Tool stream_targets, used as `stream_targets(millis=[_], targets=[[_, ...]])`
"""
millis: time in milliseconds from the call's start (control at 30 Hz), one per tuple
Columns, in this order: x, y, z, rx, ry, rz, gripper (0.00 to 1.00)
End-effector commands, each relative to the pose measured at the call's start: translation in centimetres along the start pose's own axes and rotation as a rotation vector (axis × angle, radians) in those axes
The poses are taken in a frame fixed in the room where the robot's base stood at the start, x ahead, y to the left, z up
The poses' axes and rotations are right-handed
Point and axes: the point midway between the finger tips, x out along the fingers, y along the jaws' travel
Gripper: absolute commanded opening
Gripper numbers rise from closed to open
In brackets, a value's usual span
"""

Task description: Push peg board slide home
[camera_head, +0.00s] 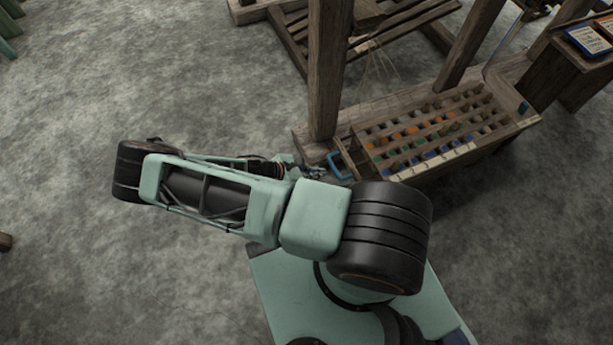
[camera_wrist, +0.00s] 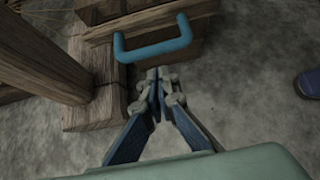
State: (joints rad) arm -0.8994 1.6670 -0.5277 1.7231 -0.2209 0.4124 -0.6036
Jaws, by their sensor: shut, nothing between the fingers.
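The peg board (camera_head: 430,128) is a wooden board with rows of holes and coloured pegs, set in the loom frame at the right of the head view. A blue U-shaped handle (camera_head: 338,166) is at its left end. In the wrist view the handle (camera_wrist: 153,47) is near the top centre, on a wooden end face. My gripper (camera_head: 314,171) is just left of the handle in the head view, partly hidden by my arm. In the wrist view my gripper (camera_wrist: 156,78) is shut and empty, its tips just below the handle, with a small gap in the picture.
A thick wooden post (camera_head: 326,70) rises beside the board's left end; it also shows in the wrist view (camera_wrist: 40,55). A slatted wooden frame (camera_head: 400,30) stands behind. Small cards (camera_head: 588,40) lie on a ledge at upper right.

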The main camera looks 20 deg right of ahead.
Motion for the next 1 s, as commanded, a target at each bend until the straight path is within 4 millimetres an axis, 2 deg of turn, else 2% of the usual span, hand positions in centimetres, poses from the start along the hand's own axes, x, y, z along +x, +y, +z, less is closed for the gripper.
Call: stream_targets(millis=[200, 567, 667, 900, 1000], targets=[[1.0, 0.0, 1.2, 0.000, 0.002, 0.000, 0.00], [1.1, 0.0, 1.4, 0.000, 0.001, 0.000, 0.00], [2.0, -0.2, 2.3, 0.002, -0.002, -0.003, 0.00], [5.5, -0.7, 5.1, 0.001, -0.001, -0.003, 0.00], [6.1, -0.7, 5.5, -0.001, 0.000, -0.001, 0.00]])
